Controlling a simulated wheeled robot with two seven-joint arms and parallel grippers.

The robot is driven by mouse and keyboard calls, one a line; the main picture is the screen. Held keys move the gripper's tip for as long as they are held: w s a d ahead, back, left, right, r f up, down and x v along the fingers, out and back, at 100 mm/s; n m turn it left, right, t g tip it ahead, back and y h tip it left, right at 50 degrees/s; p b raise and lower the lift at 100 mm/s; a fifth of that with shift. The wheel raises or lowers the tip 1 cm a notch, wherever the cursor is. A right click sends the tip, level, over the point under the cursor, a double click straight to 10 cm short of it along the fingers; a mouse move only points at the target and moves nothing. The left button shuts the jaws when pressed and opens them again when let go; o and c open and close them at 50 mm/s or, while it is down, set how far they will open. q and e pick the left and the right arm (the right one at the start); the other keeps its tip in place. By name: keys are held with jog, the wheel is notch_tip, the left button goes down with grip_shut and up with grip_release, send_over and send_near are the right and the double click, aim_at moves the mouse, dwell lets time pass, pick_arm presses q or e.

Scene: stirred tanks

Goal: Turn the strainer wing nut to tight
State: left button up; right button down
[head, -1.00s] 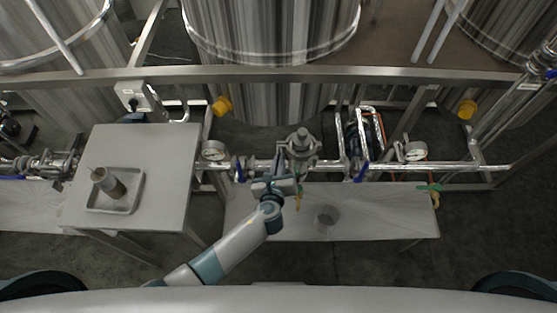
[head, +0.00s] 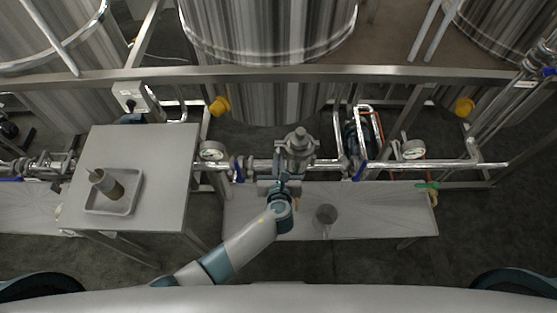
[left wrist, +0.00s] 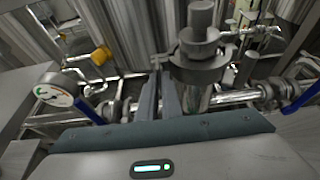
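The strainer (head: 300,143) is a grey metal body with a round cap, set in the steel pipe line in front of the middle tank. It fills the upper middle of the left wrist view (left wrist: 199,50). A small metal piece, perhaps the wing nut (left wrist: 157,62), sticks out on its left side. My left gripper (head: 281,180) is just in front of the strainer. In the left wrist view its two fingers (left wrist: 159,90) stand apart with a narrow gap, tips close to that small piece. I cannot tell whether they touch it. My right gripper is not in view.
Blue-handled valves (head: 238,170) and a pressure gauge (head: 212,151) flank the strainer. A grey bench (head: 385,205) with a round mesh-like piece (head: 326,215) lies below the pipes. A side table (head: 150,145) at left bears a tray (head: 137,190) with a cylinder (head: 106,184).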

pick_arm(q)
jog(key=o, duration=0.4)
jog(key=shift+o, duration=0.2)
jog(key=s+a+f+n+t+h+b, duration=0.1)
jog(key=s+a+n+t+h+b, duration=0.2)
jog(key=s+n+b, duration=0.5)
jog(key=s+a+n+h+b, duration=0.45)
jog(key=s+b, duration=0.35)
jog(key=b, duration=0.2)
jog(key=a+f+n+g+y, duration=0.2)
jog(key=a+f, duration=0.1)
jog(key=f, duration=0.7)
jog(key=w+a+f+n+g+y, duration=0.1)
jog(key=a+f+n+g+y, duration=0.1)
jog(key=f, duration=0.8)
jog(key=a+n, duration=0.1)
jog(key=a, duration=0.1)
jog(key=shift+w+a+f+p, duration=0.15)
jog(key=shift+a+f+p, duration=0.1)
jog(key=shift+a+p, duration=0.05)
dwell(0.8)
